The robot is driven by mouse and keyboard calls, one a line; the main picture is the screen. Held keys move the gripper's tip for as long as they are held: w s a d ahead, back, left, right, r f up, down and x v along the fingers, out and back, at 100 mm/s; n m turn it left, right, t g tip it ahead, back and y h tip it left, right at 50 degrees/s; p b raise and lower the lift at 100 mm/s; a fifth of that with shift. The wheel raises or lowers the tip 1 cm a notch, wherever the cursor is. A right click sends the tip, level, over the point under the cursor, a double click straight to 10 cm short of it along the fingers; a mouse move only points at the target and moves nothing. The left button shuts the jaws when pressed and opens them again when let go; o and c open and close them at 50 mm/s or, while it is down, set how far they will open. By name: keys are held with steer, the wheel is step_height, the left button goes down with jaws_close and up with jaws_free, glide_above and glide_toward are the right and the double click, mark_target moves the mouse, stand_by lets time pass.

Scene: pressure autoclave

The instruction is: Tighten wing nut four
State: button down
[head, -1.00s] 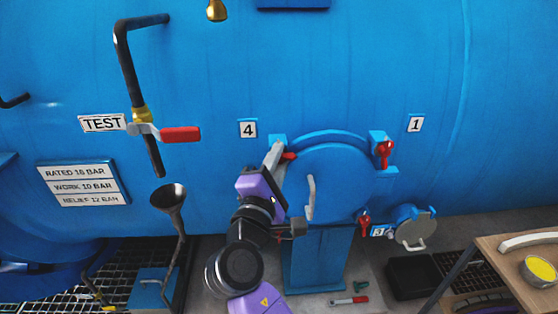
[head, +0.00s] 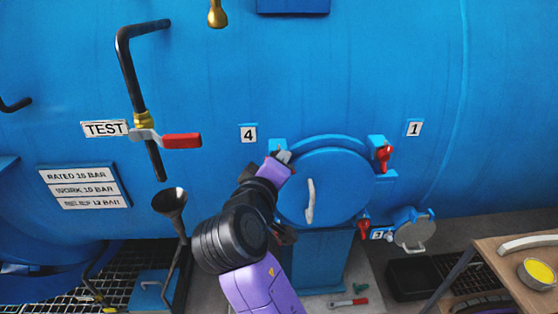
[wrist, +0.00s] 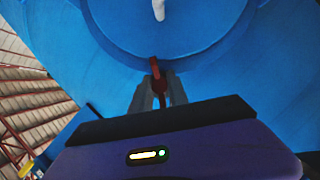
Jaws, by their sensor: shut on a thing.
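The round blue door (head: 332,190) with a pale curved handle (head: 310,200) sits shut on the blue vessel. The label 4 (head: 248,133) is at the door's upper left. My gripper (head: 283,157) is at the door's upper-left lug, just right of and below that label. In the wrist view, my gripper (wrist: 158,92) is shut on a red wing nut (wrist: 155,70), which shows between the two grey fingers at the door's rim. In the head view wing nut four is hidden behind my gripper. Another red wing nut (head: 384,155) is at the upper right, below label 1 (head: 414,128).
A third red wing nut (head: 364,229) is at the door's lower right, near a small round flange (head: 414,232). A red-handled test valve (head: 180,141) and a funnel (head: 170,203) stand to the left. A wooden bench (head: 500,255) is at the lower right.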

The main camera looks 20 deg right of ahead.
steer(key=m+y, duration=0.2)
steer(key=m, duration=0.2)
steer(key=shift+f+y+p, duration=0.1)
steer(key=shift+y+p, duration=0.2)
steer(key=m+y, duration=0.2)
steer(key=m, duration=0.2)
steer(key=shift+y, duration=0.3)
stand_by(0.4)
steer(key=c, duration=1.3)
jaws_free()
steer(key=b+v, duration=0.1)
steer(key=v, duration=0.7)
steer(key=shift+d+f, duration=0.1)
